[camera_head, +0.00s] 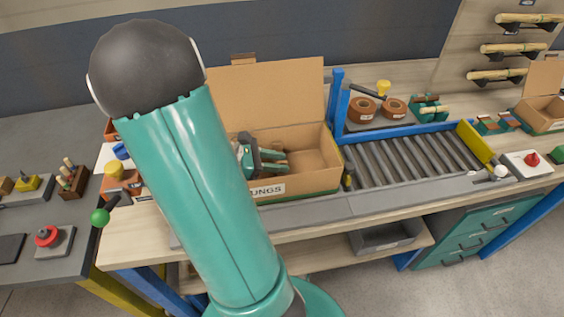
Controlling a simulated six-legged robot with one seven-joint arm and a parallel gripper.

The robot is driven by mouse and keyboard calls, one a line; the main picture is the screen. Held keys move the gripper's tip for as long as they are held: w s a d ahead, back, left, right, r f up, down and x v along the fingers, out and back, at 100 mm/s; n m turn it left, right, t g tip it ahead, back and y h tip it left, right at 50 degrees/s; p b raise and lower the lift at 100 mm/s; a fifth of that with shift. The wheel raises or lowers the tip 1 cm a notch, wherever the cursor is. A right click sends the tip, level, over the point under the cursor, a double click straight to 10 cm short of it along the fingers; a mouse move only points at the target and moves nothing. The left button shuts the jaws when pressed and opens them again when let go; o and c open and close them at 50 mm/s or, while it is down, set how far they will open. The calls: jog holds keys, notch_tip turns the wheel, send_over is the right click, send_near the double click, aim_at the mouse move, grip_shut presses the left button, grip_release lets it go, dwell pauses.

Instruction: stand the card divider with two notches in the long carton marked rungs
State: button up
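The long carton (318,182) stands on the bench behind my arm, its back flap (285,85) raised. Its front label (268,190) reads "UNGS", with the first letter hidden by my arm. My gripper (280,162), dark and teal, shows small at the carton's left part, over or inside its opening. I cannot tell whether its fingers are apart or hold anything. I cannot make out a card divider with two notches. My arm covers the carton's left end and the bench there.
A roller conveyor (415,160) with blue rails and a yellow end plate (475,143) lies right of the carton. Brown tape rolls (362,110) stand behind it. Another open carton (545,112) is at far right. A grey table (40,225) with small fixtures is at left.

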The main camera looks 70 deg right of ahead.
jog(key=v, duration=0.6)
